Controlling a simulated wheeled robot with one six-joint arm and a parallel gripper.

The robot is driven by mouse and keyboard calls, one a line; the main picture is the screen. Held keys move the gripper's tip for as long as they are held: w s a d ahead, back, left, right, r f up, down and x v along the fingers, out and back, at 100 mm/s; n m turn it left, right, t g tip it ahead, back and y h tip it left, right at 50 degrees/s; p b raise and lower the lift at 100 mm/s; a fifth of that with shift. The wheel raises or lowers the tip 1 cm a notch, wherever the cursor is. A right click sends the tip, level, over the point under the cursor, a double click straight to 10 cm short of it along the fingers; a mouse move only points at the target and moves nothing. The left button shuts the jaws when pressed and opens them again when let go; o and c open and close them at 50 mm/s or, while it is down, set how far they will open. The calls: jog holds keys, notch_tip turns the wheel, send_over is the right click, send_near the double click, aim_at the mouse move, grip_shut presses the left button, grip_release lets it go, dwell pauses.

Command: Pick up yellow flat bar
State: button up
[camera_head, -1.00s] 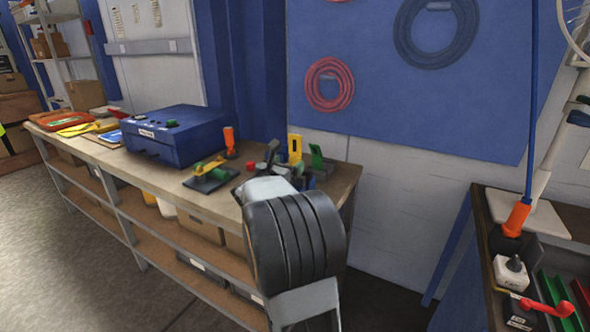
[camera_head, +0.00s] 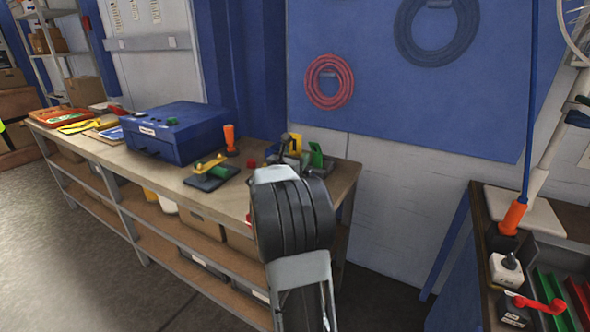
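A yellow flat bar (camera_head: 208,162) lies across a black-based fixture with a green part, on the wooden bench top. A second yellow piece (camera_head: 295,142) stands upright near the bench's right end, partly covered by dark parts. I cannot tell which of the two is the task's bar. My gripper (camera_head: 281,150) is at the right end of the bench, close to the upright yellow piece and right of the fixture. It is small and mostly hidden behind my arm, so its fingers and any contact are unclear.
A blue case (camera_head: 178,133) stands left of the fixture, with an orange-handled tool (camera_head: 230,138) behind it. A green block (camera_head: 315,155) is just right of my gripper. An orange tray (camera_head: 60,115) lies at the far left. A second bench (camera_head: 570,235) is at right.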

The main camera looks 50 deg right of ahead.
aim_at(295, 137)
jog(key=c, duration=0.7)
jog(key=shift+r, duration=0.2)
jog(key=shift+r, duration=0.65)
notch_tip(295, 137, up, 5)
jog(key=shift+r+p, duration=0.2)
jog(key=shift+p, duration=1.05)
jog(key=shift+b+v, duration=4.3)
jog(key=shift+v, duration=4.75)
